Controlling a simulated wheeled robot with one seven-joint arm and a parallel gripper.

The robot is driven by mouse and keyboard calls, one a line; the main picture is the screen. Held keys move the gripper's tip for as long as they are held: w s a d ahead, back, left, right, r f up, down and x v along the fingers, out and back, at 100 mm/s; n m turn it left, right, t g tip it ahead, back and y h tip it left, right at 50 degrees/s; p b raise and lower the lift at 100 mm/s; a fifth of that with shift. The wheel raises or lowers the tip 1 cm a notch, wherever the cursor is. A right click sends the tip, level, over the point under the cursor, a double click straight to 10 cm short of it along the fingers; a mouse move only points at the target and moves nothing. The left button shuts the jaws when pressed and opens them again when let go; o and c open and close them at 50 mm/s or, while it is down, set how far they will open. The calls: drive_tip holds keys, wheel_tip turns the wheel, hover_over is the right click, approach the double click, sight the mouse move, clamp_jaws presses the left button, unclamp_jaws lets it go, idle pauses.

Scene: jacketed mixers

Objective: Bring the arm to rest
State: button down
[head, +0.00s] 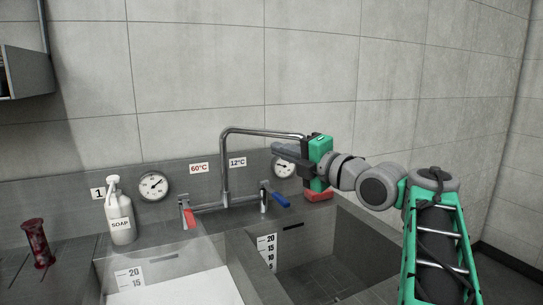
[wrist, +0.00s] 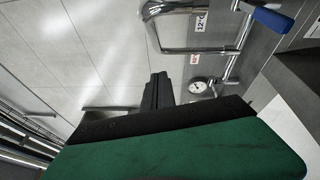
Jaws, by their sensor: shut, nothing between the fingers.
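My arm reaches in from the right in the head view, over the right-hand basin. My gripper (head: 290,150) is shut and empty, level with the tap spout and pointing left towards it. In the wrist view the closed dark fingers (wrist: 157,92) stick up from the green gripper body, with nothing between them. The chrome tap (head: 226,165) stands behind the sink; I cannot tell how close the fingers are to its spout.
A sink has a left basin (head: 180,290) with whitish contents and an empty right basin (head: 335,255). Red (head: 188,217) and blue (head: 281,200) tap handles, a soap bottle (head: 120,215), a dark red cylinder (head: 38,243) and a red block (head: 318,195) are around it. Open air lies above the basins.

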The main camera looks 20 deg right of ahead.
drive_tip(key=d+v, duration=0.1)
drive_tip(key=v, duration=0.4)
drive_tip(key=a+f+m+g+h+p, duration=0.4)
drive_tip(key=a+f+m+g+p, duration=0.4)
drive_tip(key=a+f+m+p, duration=0.45)
drive_tip(key=s+f+m+g+h+p, duration=0.1)
drive_tip(key=s+f+m+g+p, duration=0.1)
drive_tip(key=s+f+m, duration=0.1)
drive_tip(key=s+a+f+m+g+h+p, duration=0.1)
drive_tip(key=s+f+m+g+p, duration=0.1)
drive_tip(key=s+m, duration=0.3)
drive_tip(key=s+f+m+g+h+p, duration=0.1)
drive_tip(key=s+f+m+p, duration=0.1)
drive_tip(key=s, duration=0.7)
drive_tip(key=shift+s+a+f+m+g, duration=0.1)
drive_tip(key=shift+a+f+m+g, duration=0.1)
drive_tip(key=shift+f+m, duration=0.25)
drive_tip(key=shift+s+a+f+m+g, duration=0.1)
drive_tip(key=shift+s+f+m+g, duration=0.1)
drive_tip(key=shift+f+m, duration=0.25)
drive_tip(key=shift+s+d+f+m, duration=0.1)
drive_tip(key=shift+s+f+m, duration=0.05)
drive_tip(key=shift+s+m, duration=0.1)
drive_tip(key=shift+f, duration=0.1)
